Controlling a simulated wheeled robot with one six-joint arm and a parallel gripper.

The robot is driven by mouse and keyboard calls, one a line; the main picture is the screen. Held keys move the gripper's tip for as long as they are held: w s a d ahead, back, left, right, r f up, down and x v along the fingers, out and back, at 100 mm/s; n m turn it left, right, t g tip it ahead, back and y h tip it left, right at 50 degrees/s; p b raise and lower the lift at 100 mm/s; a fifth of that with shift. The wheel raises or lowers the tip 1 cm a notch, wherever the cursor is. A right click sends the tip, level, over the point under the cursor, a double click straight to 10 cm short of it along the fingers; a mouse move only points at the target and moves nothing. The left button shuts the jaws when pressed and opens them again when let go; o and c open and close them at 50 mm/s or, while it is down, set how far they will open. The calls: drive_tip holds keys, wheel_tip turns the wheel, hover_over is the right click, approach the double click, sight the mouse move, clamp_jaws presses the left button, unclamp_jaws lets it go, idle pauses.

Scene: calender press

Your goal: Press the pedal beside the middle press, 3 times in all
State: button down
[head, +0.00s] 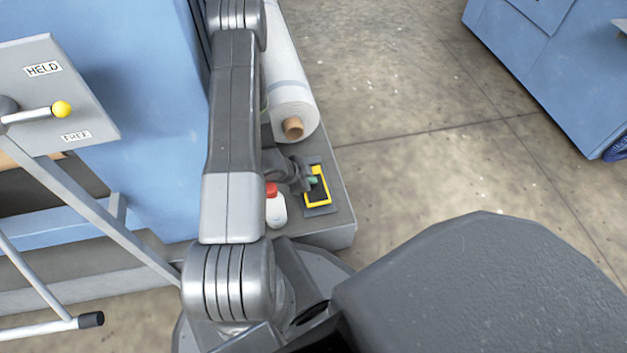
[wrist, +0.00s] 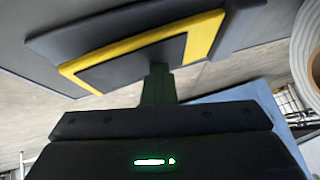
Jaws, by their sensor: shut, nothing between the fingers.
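The pedal (head: 318,188) is a black pad with a yellow border on a dark base, on the grey plinth beside the blue press (head: 150,130). In the wrist view the pedal (wrist: 130,60) fills the upper left. My gripper (head: 311,181) is shut and empty. In the head view its tip overlaps the black pad. In the wrist view the shut fingers (wrist: 158,82) reach up to the pad's lower edge. I cannot tell whether they touch it or whether the pad is pushed down.
A white bottle with a red cap (head: 275,207) stands left of the pedal. A roll of white cloth (head: 290,98) lies behind it. A lever plate marked HELD and FREE (head: 60,95) is at the left. The floor to the right (head: 410,120) is clear up to another blue machine (head: 550,70).

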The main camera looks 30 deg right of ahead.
idle(0.4)
drive_tip(key=shift+w+d+r+p, duration=0.1)
drive_tip(key=shift+w+r+p, duration=0.1)
drive_tip(key=shift+r+p, duration=0.65)
drive_tip(key=shift+w+r+p, duration=0.2)
drive_tip(key=shift+r+p, duration=0.5)
drive_tip(key=shift+p, duration=0.2)
drive_tip(key=r+p, duration=0.1)
drive_tip(key=w+r+p, duration=0.1)
drive_tip(key=r+p, duration=0.2)
drive_tip(key=p, duration=0.1)
drive_tip(key=shift+w+d+r, duration=0.2)
drive_tip(key=shift+d+r, duration=0.05)
drive_tip(key=shift+r, duration=0.15)
idle(1.4)
